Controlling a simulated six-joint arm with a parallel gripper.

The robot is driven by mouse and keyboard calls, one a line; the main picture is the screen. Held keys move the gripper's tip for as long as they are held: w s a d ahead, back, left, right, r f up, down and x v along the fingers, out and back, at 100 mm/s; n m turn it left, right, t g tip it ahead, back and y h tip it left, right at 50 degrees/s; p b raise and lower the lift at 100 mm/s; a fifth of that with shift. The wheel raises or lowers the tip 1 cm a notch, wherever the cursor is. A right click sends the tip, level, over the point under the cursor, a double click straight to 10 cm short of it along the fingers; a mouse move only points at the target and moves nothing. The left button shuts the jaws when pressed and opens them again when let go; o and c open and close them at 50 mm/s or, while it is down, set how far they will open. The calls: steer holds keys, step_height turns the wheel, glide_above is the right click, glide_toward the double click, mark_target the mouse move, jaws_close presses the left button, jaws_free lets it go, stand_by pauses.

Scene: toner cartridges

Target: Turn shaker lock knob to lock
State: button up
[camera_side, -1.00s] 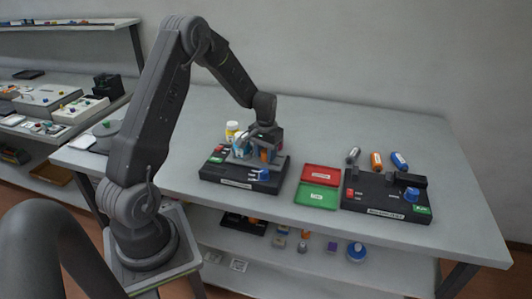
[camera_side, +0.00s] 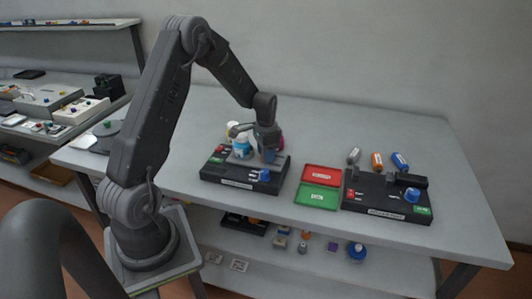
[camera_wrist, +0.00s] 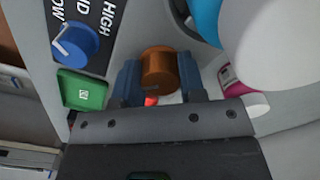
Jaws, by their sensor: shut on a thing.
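The copper-brown knob (camera_wrist: 158,70) shows in the wrist view between the two blue fingers of my gripper (camera_wrist: 158,84), which is shut on it. I take this as the lock knob; its pointer and labels do not show clearly. In the side view my gripper (camera_side: 268,153) points down over the back right of the dark shaker base (camera_side: 225,180) and hides the knob. A white and light-blue bottle (camera_side: 241,149) stands on the base, just left of my gripper. It also shows large at the upper right of the wrist view (camera_wrist: 262,40).
Red (camera_side: 322,174) and green (camera_side: 316,196) trays lie right of the base.

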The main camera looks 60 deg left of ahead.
steer(key=shift+r, duration=0.1)
stand_by(0.3)
steer(key=o, duration=0.6)
steer(key=shift+o, duration=0.2)
step_height(320, 180, up, 14)
